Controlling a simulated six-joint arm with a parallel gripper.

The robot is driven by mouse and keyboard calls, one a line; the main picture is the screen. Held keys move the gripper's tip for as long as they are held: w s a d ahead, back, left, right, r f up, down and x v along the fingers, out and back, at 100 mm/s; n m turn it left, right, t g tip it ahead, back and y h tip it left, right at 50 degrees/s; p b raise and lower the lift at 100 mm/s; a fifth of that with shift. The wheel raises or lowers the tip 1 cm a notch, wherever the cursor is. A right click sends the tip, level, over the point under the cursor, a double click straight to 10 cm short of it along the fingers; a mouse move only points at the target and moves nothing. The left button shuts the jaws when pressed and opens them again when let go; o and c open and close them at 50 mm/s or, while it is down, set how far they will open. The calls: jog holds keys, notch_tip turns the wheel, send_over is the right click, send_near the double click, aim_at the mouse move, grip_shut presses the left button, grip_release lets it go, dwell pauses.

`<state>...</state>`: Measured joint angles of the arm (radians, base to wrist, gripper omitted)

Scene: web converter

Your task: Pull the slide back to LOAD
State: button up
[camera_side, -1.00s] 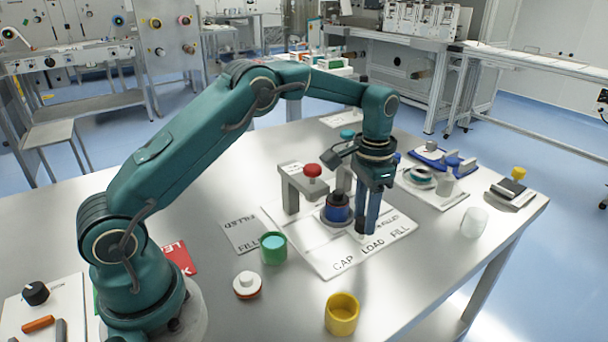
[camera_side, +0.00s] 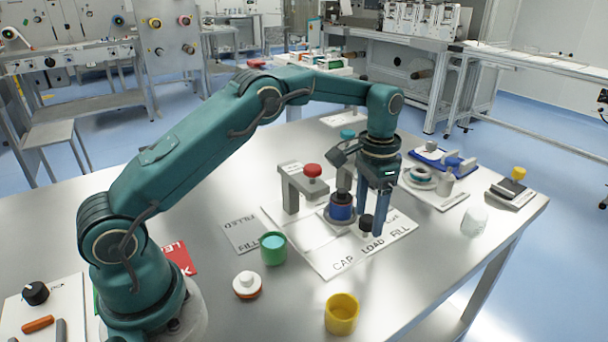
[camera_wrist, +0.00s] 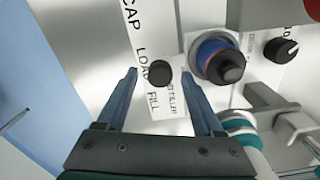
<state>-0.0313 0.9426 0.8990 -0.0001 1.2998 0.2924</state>
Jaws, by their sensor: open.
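The slide's black knob (camera_side: 366,221) stands on the white station board (camera_side: 335,262), behind the LOAD label. The slide also carries a blue pot with a dark top (camera_side: 341,212), close behind and left of the knob. My gripper (camera_wrist: 160,71) points down, open and empty. In the wrist view, the black knob (camera_wrist: 159,73) shows between its fingertips, apart from both. The blue pot (camera_wrist: 213,47) lies to the right of the right fingertip.
A grey bracket with a red knob (camera_side: 312,171) stands left of the pot. A green cup (camera_side: 273,249), a white knobbed piece (camera_side: 247,285) and a yellow cup (camera_side: 341,314) stand in front and left. A translucent cup (camera_side: 474,221) stands at right.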

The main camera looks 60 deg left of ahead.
jog(key=shift+r, duration=2.55)
jog(key=shift+r, duration=0.2)
jog(key=s+r+t, duration=0.4)
jog(key=s+r, duration=0.5)
jog(key=r, duration=0.5)
jog(key=s+f+n, duration=0.1)
jog(key=s+f, duration=0.3)
jog(key=s, duration=0.3)
jog(key=s+d+f+n+t, duration=0.1)
jog(key=s+f+n, duration=0.1)
jog(key=s+f, duration=0.2)
jog(key=s, duration=0.3)
jog(key=shift+s+f+t, duration=0.15)
jog(key=shift+f+t, duration=0.05)
jog(key=shift+t, duration=0.1)
